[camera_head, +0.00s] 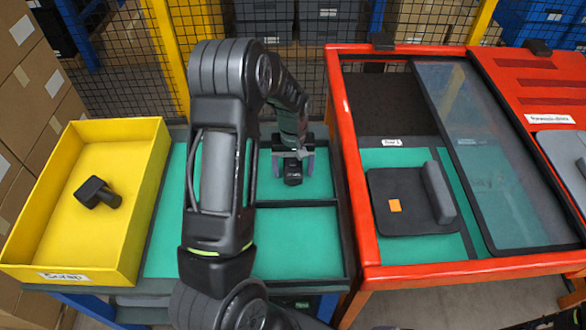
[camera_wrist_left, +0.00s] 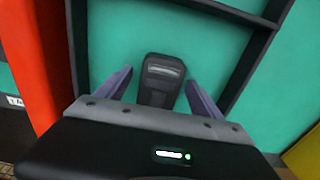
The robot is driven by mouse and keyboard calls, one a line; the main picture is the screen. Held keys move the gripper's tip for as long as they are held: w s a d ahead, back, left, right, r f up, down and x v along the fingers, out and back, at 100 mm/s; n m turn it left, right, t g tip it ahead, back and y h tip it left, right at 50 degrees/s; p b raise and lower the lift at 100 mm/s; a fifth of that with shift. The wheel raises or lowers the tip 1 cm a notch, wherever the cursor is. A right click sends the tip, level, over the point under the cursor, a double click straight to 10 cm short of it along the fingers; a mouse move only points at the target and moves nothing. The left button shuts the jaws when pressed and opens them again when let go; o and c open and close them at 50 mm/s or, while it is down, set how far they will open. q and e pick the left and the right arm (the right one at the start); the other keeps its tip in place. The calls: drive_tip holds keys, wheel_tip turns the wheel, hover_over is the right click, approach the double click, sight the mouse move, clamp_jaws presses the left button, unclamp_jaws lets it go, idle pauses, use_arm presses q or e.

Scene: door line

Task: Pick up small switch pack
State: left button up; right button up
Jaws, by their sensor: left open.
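The small switch pack (camera_head: 293,174) is a small dark block on the green mat of the black-framed tray (camera_head: 300,236). In the left wrist view the pack (camera_wrist_left: 160,82) shows a light strip on its top and lies between my fingers. My left gripper (camera_head: 292,161) is over the pack's far part, open, with one grey finger on each side. In the left wrist view the gripper (camera_wrist_left: 160,88) shows gaps between both fingers and the pack. Whether the fingers reach down to the mat is hard to tell. My right gripper is not in view.
A yellow scrap bin (camera_head: 152,200) with a black part (camera_head: 97,192) stands at left. A red-framed station (camera_head: 350,190) at right holds a dark panel (camera_head: 400,222) with a handle and an orange square. Tray dividers rise near the pack. A mesh fence (camera_head: 130,70) stands behind.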

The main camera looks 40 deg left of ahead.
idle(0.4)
use_arm(q)
drive_tip(key=c, duration=1.5)
drive_tip(key=shift+r, duration=0.1)
wheel_tip(320, 180, up, 10)
drive_tip(key=shift+f+b, duration=0.1)
drive_tip(key=shift+b, duration=0.85)
wheel_tip(320, 180, up, 8)
drive_tip(key=p, duration=0.6)
hover_over(293, 168)
drive_tip(key=shift+f, duration=0.25)
